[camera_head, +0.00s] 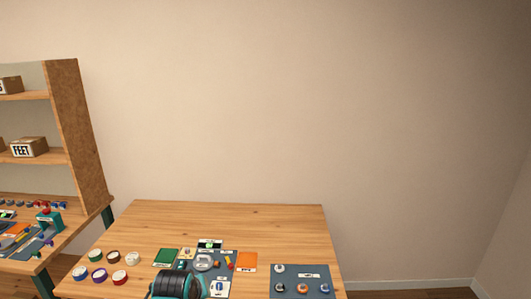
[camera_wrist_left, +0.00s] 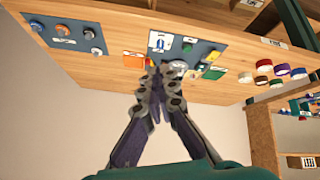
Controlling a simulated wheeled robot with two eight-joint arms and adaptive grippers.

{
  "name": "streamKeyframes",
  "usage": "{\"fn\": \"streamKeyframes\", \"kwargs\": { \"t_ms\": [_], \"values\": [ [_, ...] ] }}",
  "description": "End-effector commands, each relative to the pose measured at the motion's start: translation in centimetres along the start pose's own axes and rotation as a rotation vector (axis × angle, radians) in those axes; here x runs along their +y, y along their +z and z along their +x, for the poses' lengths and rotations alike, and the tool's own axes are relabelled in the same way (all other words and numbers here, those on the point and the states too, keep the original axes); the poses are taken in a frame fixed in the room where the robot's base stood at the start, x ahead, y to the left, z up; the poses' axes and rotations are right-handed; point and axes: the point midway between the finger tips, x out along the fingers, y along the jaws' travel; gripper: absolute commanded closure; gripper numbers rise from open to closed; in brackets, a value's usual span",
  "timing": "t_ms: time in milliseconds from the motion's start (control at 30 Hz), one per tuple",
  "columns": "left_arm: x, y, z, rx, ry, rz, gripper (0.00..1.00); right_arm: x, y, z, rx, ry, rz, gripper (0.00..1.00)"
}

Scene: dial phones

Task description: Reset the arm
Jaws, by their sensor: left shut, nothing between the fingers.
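My left gripper (camera_wrist_left: 158,70) is in the left wrist view with its two fingers together and nothing between them. The wrist view is upside down, and the fingertips overlap the middle blue mat from this angle; I cannot tell the gap to the table. In the head view a black and teal part of my arm (camera_head: 178,285) shows at the bottom edge, in front of the wooden table (camera_head: 230,216). It hides part of the middle mat, and its fingers cannot be made out there. My right gripper is in neither view.
The middle mat (camera_head: 229,276) holds a grey round item and small pieces, between a green card (camera_head: 166,257) and an orange card (camera_head: 247,262). A mat with several knobs (camera_head: 300,271) lies right. Several tape rolls (camera_head: 98,275) stand left. A shelf (camera_head: 75,135) stands beyond. The table's back is clear.

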Motion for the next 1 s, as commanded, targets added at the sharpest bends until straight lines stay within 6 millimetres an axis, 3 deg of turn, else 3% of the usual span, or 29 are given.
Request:
{"fn": "streamKeyframes", "kwargs": {
  "t_ms": [33,200,433,600,1000],
  "values": [
    [-0.8,1.8,-1.6,-0.002,0.0,0.038,1.0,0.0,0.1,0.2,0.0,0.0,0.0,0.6],
    [-3.1,7.2,-5.6,-0.007,0.002,0.178,1.0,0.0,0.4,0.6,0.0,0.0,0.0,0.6],
    [-5.5,13.3,-7.8,-0.012,0.005,0.322,1.0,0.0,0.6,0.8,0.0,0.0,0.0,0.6],
    [-6.2,15.0,-8.2,-0.013,0.006,0.365,1.0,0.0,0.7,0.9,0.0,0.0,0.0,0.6],
    [-6.2,15.1,-8.2,-0.013,0.006,0.369,1.0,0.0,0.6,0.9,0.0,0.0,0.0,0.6]
  ]
}}
